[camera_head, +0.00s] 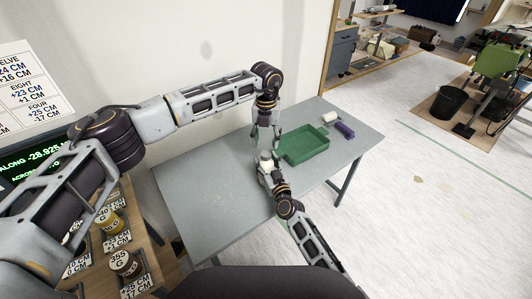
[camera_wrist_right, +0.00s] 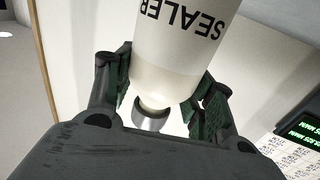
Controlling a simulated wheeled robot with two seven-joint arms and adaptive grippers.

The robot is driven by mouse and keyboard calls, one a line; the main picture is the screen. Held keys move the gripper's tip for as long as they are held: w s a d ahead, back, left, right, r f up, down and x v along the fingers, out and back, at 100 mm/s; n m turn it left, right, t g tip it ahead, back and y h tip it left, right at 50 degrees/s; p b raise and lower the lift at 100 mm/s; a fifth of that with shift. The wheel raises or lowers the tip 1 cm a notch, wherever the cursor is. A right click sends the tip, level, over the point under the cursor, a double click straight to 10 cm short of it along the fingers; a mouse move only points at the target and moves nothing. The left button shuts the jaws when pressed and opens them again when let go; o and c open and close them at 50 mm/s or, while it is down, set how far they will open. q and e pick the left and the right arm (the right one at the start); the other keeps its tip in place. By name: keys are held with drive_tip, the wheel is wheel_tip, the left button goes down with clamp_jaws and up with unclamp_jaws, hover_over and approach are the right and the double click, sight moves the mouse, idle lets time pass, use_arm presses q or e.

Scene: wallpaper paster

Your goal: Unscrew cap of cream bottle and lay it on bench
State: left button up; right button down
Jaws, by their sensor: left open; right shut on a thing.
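The cream bottle (camera_wrist_right: 178,50) fills the upper middle of the right wrist view, its SEALER lettering upside down there. Its narrow end carries a short silver piece (camera_wrist_right: 150,120), which looks like the cap, close to my palm. My right gripper (camera_wrist_right: 165,90) is shut on the bottle, one finger on each side. In the head view, my right gripper (camera_head: 266,165) is above the grey bench (camera_head: 215,195). My left gripper (camera_head: 265,146) points down, open, directly above it. The bottle is small and mostly hidden between the grippers there, so I cannot tell whether the left fingers touch it.
A green tray (camera_head: 304,145) is right of the grippers on the bench. A purple item (camera_head: 345,130) and a small pale item (camera_head: 330,117) lie beyond it. The bench's left part is clear. Labelled jars (camera_head: 125,263) stand on a wooden rack at lower left.

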use_arm(q)
drive_tip(key=shift+s+d+f, duration=0.25)
drive_tip(key=shift+d+r, duration=0.1)
drive_tip(key=shift+d, duration=0.1)
drive_tip(key=m, duration=0.6)
drive_tip(key=shift+w+a+r+m, duration=0.1)
drive_tip(key=shift+w+r+m, duration=0.15)
drive_tip(key=shift+m, duration=0.15)
drive_tip(key=m, duration=0.4)
drive_tip(key=shift+r, duration=0.15)
drive_tip(key=m, duration=0.5)
drive_tip(key=shift+w+a+r, duration=0.1)
drive_tip(key=shift+a, duration=0.05)
drive_tip(key=m, duration=0.3)
drive_tip(key=shift+a+m, duration=0.1)
drive_tip(key=shift+m, duration=0.3)
drive_tip(key=m, duration=0.3)
drive_tip(key=shift+m, duration=0.4)
drive_tip(key=m, duration=0.3)
drive_tip(key=shift+a+m, duration=0.1)
drive_tip(key=shift+m, duration=0.3)
drive_tip(key=m, duration=0.4)
